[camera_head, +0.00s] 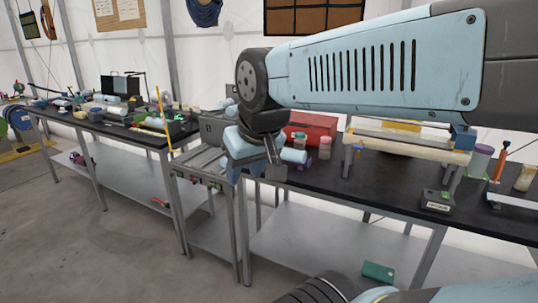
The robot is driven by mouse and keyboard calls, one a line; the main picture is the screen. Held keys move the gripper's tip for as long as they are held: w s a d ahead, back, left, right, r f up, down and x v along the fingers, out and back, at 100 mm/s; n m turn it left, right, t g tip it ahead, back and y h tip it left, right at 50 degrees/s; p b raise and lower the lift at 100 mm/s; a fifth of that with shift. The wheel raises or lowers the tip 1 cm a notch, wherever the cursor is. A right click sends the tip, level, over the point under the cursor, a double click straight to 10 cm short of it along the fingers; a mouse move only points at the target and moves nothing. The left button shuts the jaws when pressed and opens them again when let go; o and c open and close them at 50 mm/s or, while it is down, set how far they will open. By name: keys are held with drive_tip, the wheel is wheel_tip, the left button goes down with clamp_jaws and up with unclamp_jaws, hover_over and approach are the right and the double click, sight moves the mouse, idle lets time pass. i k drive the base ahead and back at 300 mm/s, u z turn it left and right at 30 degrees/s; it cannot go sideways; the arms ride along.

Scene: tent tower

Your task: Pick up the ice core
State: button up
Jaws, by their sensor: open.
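A short pale-blue cylinder (294,156), which may be the ice core, lies on the black-topped bench (335,178) just right of my gripper. Its left end is close to my gripper or partly behind it; I cannot tell whether they touch. My gripper (256,172) hangs at the bench's left end, pointing down. It is open, and I see nothing held between its fingers. A long pale bar (405,143) rests on a stand farther right on the same bench; I cannot tell what it is made of.
Small jars (324,147) and a red box (312,127) stand behind the cylinder. A dark labelled box (437,201) sits near the front edge. My arm crosses the upper right.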

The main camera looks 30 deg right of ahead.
sight(294, 155)
drive_tip(key=u, duration=0.05)
drive_tip(key=k, duration=0.6)
drive_tip(key=z, duration=0.35)
drive_tip(key=i, duration=0.6)
drive_tip(key=z, duration=0.6)
drive_tip(key=i, duration=0.8)
drive_tip(key=u, duration=0.1)
